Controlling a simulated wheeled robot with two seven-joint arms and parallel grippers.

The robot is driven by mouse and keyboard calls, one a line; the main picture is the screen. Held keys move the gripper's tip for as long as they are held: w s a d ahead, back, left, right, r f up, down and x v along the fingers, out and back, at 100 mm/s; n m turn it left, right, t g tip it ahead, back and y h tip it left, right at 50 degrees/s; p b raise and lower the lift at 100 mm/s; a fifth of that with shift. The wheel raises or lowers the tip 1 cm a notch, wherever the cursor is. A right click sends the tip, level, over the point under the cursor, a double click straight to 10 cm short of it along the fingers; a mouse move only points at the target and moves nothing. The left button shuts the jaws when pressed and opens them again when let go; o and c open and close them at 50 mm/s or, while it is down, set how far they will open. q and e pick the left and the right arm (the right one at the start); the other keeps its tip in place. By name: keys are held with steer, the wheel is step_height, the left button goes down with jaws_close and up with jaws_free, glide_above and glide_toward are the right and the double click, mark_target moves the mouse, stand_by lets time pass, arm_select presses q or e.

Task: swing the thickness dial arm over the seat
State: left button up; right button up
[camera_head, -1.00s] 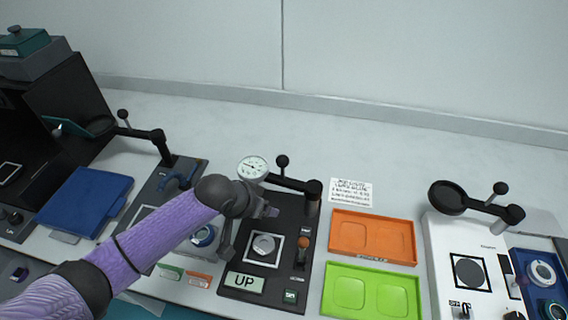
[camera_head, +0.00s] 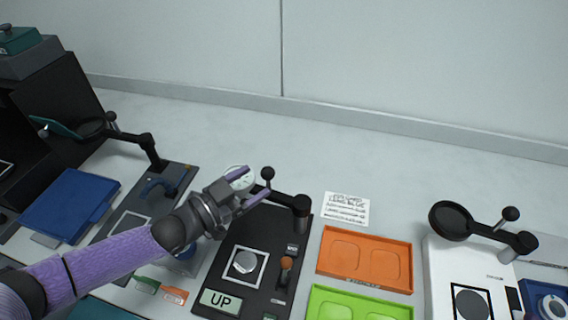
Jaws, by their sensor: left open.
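The thickness dial arm (camera_head: 285,197) is a black bar on a short grey post at the back right of a dark base plate (camera_head: 239,230). A black ball knob (camera_head: 267,173) stands up on it, and a round white dial (camera_head: 240,181) is at its left end. The seat (camera_head: 246,262), a round grey disc in a white square outline, lies in front of the arm, which is not over it. My left gripper (camera_head: 252,186) is open, its purple fingers by the dial and just left of the knob; it partly hides the dial. My right gripper is not in view.
An "UP" display (camera_head: 220,301) and an orange-topped lever (camera_head: 286,264) are on the same plate. Orange (camera_head: 366,258) and green (camera_head: 350,305) trays lie to the right, and a white device with a black arm (camera_head: 472,223) farther right. A blue tray (camera_head: 70,205) is at left.

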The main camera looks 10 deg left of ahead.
arm_select(q)
steer(key=b+x, duration=0.1)
steer(key=x, duration=0.5)
steer(key=shift+w, duration=0.2)
steer(key=shift+d, duration=0.15)
jaws_close()
stand_by(1.0)
